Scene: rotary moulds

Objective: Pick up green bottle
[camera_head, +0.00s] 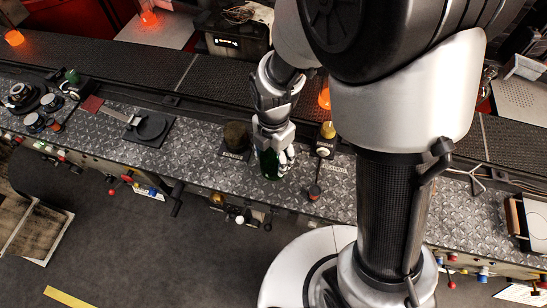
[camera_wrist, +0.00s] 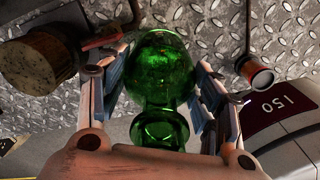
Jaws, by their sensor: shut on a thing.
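The green bottle (camera_wrist: 161,70) is between the two fingers of my gripper (camera_wrist: 160,95) in the wrist view, with its narrow end toward my palm. It is dark green, glassy and see-through. In the head view the bottle (camera_head: 269,164) shows as a dark green patch below my gripper (camera_head: 273,150), partly hidden by the fingers. My gripper is shut on it, over the diamond-plate bench. I cannot tell whether the bottle's base touches the plate.
A round mould (camera_head: 237,138) stands just left of my gripper; it also shows in the wrist view (camera_wrist: 38,58). The diamond-plate bench (camera_head: 205,160) is bare between the mould and the square-based fixture (camera_head: 150,128).

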